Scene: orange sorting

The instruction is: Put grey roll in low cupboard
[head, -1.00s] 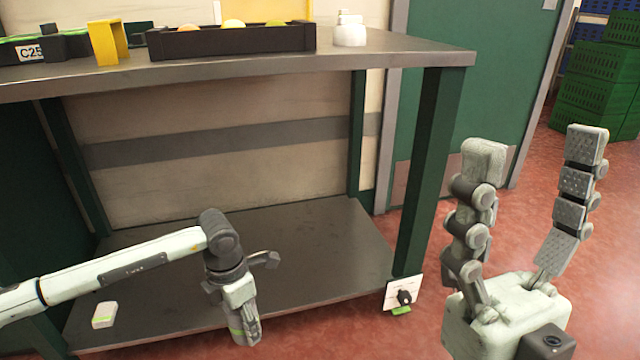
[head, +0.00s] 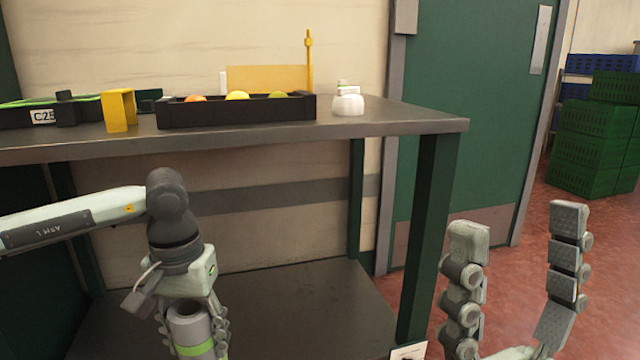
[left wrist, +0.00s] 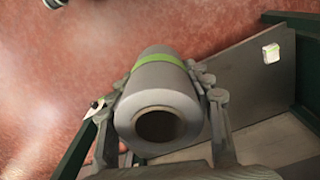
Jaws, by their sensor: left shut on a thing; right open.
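The grey roll (head: 190,328) with a green band is held by my left gripper (head: 194,340). In the left wrist view the roll (left wrist: 165,95) sits between the two fingers, with its open hollow end toward the camera. The gripper is shut on it, in front of the table's lower space. The lower shelf (head: 310,305) is a dark flat board under the worktop and looks bare where it shows. No cupboard with doors is in view. My right gripper (head: 515,285) is open and empty at the lower right, right of the table leg.
The worktop (head: 400,118) carries a black tray (head: 235,113) with several round fruits, a yellow block (head: 120,110), a black crate (head: 50,115) and a white object (head: 348,102). A green table leg (head: 430,240) stands between my grippers. A small white box (left wrist: 271,53) lies on the lower shelf.

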